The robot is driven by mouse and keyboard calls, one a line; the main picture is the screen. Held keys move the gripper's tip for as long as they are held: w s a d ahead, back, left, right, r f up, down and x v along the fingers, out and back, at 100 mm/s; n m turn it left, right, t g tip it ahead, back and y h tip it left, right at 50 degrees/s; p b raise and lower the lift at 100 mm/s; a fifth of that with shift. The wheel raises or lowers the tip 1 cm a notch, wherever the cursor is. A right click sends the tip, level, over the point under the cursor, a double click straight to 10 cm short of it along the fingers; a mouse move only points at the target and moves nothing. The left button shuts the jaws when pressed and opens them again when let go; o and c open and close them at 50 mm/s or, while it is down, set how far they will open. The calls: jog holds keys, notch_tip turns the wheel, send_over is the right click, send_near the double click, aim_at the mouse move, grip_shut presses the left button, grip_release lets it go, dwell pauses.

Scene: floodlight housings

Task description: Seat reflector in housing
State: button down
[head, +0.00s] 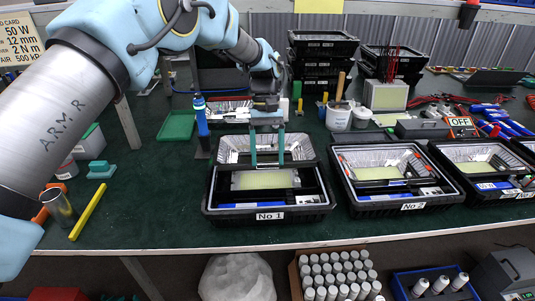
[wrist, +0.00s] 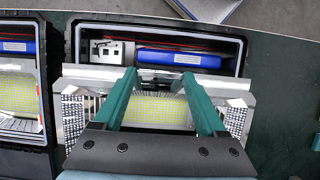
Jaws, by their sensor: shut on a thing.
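The silver reflector (head: 232,147) is held by my gripper (head: 267,164) over the rear part of the black housing labelled No 1 (head: 298,213). In the wrist view the reflector (wrist: 98,78) flares out on both sides of my gripper (wrist: 160,74), whose two green fingers are shut on it. A yellow LED panel (head: 263,180) shows below and in front of the reflector. In the wrist view the panel (wrist: 158,108) shows between the fingers. The housing rim (wrist: 239,25) frames a blue block (wrist: 168,57). Whether the reflector touches the housing I cannot tell.
Housing No 2 (head: 411,207), with a reflector inside, stands close on the right, and another housing (head: 488,192) beyond it. A blue bottle (head: 202,118) and a green tray (head: 176,126) stand at left. A yellow bar (head: 87,212) lies at front left.

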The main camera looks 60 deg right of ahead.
jog(key=shift+f+b, duration=1.35)
jog(key=shift+f, duration=1.65)
jog(key=shift+f+b, duration=0.45)
jog(key=shift+f, duration=1)
grip_release()
jog(key=b+v, duration=0.3)
jog(key=v, duration=0.7)
jog(key=shift+r, duration=0.35)
jog(key=shift+w, duration=0.1)
